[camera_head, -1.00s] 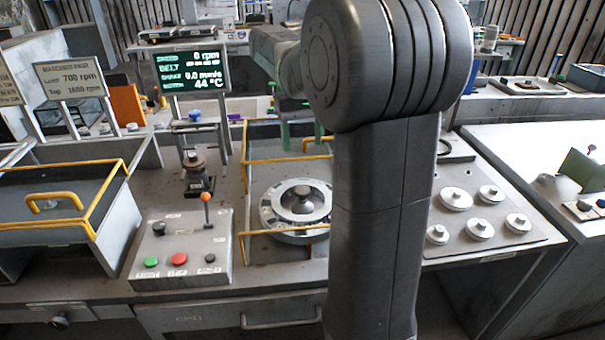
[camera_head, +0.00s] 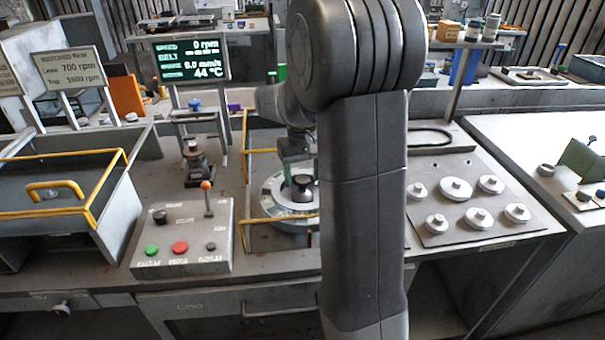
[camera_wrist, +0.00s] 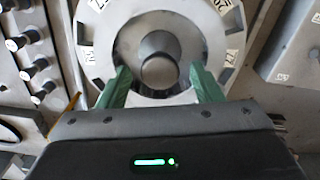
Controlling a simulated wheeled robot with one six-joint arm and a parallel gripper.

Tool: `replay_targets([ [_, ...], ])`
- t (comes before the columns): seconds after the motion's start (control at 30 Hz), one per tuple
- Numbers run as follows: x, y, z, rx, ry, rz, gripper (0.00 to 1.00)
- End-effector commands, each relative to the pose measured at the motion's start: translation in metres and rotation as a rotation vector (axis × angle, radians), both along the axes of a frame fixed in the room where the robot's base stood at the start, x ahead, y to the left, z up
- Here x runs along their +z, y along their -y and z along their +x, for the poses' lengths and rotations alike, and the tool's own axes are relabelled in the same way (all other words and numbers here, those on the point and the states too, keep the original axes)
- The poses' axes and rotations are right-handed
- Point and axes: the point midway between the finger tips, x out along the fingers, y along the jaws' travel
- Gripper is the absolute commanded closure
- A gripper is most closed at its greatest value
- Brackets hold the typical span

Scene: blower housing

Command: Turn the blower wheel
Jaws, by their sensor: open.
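The blower wheel (camera_head: 270,207) is a pale ring with a dark inner part and a raised round hub (camera_head: 303,188), set in the bench housing. In the wrist view its ring (camera_wrist: 93,28) carries small number labels, and the grey hub (camera_wrist: 158,48) stands in the middle. My gripper (camera_head: 302,176) is over the wheel, pointing down. In the wrist view my gripper (camera_wrist: 160,72) is open, with one green finger on each side of the hub. Gaps show between the fingers and the hub; finger height is hard to judge. My arm hides the wheel's right part in the head view.
A yellow-edged guard frame (camera_head: 246,217) surrounds the wheel. A control box (camera_head: 190,240) with green and red buttons and an orange-tipped lever stands left. The display (camera_head: 191,60) reads 0 rpm and 44 °C. A plate with several round metal pieces (camera_head: 479,218) lies right.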

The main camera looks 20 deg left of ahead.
Motion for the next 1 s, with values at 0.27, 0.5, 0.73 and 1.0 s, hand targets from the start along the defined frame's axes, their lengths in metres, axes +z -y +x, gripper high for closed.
replay_targets([
  [0.27, -0.0003, 0.0, 0.0, 0.0, 0.0, 0.0, 0.52],
  [0.5, -0.0001, 0.0, 0.0, 0.0, 0.0, 0.0, 1.0],
  [0.73, 0.0003, 0.0, 0.0, -0.019, 0.0, 0.0, 1.0],
  [1.0, 0.0011, -0.0001, 0.0001, -0.15, -0.001, -0.001, 1.0],
])
